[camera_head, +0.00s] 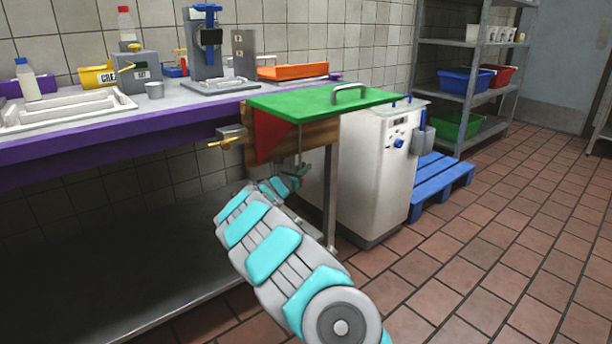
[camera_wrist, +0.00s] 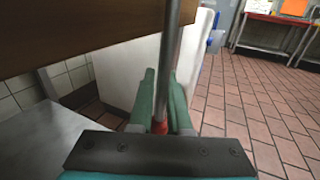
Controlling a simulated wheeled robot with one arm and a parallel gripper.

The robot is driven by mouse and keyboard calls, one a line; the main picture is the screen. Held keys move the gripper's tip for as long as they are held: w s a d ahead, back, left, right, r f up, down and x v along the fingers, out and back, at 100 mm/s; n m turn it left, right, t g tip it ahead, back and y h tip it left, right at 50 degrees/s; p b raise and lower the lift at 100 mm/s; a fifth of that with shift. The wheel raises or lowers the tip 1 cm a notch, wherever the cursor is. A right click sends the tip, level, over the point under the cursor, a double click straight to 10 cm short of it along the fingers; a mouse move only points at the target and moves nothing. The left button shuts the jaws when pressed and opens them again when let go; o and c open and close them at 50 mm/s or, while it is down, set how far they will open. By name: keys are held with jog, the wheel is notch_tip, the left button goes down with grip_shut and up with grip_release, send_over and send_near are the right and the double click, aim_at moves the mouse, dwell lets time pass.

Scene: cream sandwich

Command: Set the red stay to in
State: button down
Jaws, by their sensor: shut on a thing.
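A grey metal rod (camera_head: 300,146) hangs below the wooden edge (camera_head: 318,132) under the green top (camera_head: 318,100). In the wrist view the rod (camera_wrist: 173,55) runs down between my teal fingers, with a red part (camera_wrist: 160,127) at its low end. My gripper (camera_head: 292,180) is below the green top; in the wrist view its fingers (camera_wrist: 160,100) are closed around the red part. A red triangular panel (camera_head: 268,136) shows under the green top's left side. The exact grip contact is partly hidden by the fingers.
A metal leg (camera_head: 331,195) and a white machine (camera_head: 375,165) stand close to the right of my gripper. A low metal shelf (camera_head: 150,270) lies below.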

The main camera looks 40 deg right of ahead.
jog(key=shift+w+a+r+n+t+y, duration=0.1)
jog(key=shift+w+a+n+t, duration=0.05)
jog(key=shift+w+t, duration=0.15)
jog(key=shift+w+a+f+n+t+y, duration=0.1)
jog(key=shift+w+a+n+t, duration=0.1)
jog(key=shift+w, duration=0.2)
jog(key=shift+w+a+r+n+t+y, duration=0.1)
jog(key=shift+w+a+n+t, duration=0.1)
jog(key=shift+w, duration=0.15)
jog(key=c, duration=0.9)
grip_release()
jog(key=shift+w, duration=0.2)
jog(key=shift+s, duration=0.25)
jog(key=v, duration=0.7)
jog(key=shift+s+a+b, duration=0.2)
jog(key=shift+a+b, duration=0.05)
jog(key=shift+b, duration=0.1)
jog(key=shift+d, duration=0.1)
